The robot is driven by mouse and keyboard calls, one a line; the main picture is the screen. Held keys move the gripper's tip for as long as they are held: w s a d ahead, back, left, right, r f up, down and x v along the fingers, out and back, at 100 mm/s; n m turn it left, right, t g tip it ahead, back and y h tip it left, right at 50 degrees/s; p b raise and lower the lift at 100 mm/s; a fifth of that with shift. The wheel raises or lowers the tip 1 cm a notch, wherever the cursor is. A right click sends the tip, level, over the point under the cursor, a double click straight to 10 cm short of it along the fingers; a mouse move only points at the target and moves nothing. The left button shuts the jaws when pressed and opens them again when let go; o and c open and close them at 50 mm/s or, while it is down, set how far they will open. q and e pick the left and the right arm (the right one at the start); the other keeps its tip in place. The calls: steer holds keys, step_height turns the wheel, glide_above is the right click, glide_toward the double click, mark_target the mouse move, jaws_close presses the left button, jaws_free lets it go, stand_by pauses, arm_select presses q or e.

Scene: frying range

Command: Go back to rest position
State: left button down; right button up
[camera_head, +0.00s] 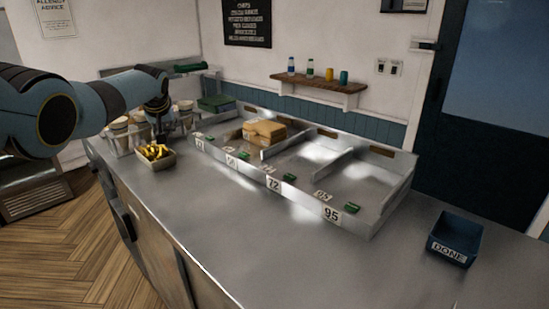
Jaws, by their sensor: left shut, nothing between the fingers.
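My left arm reaches in from the left, over the counter's far left end. My left gripper (161,135) hangs from it, dark and pointing down, shut and empty. It shows just behind a small tray of yellow chips (156,155), beside several pale cups. Whether it touches any of these I cannot tell. My right gripper is out of view.
A metal divided tray (304,190) with number labels runs along the counter (235,228). A tan box (264,131) sits in one of its compartments. A dark blue DONE bin (455,238) stands at the right. The counter's front is clear.

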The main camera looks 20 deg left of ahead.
arm_select(q)
steer(key=shift+d, duration=0.1)
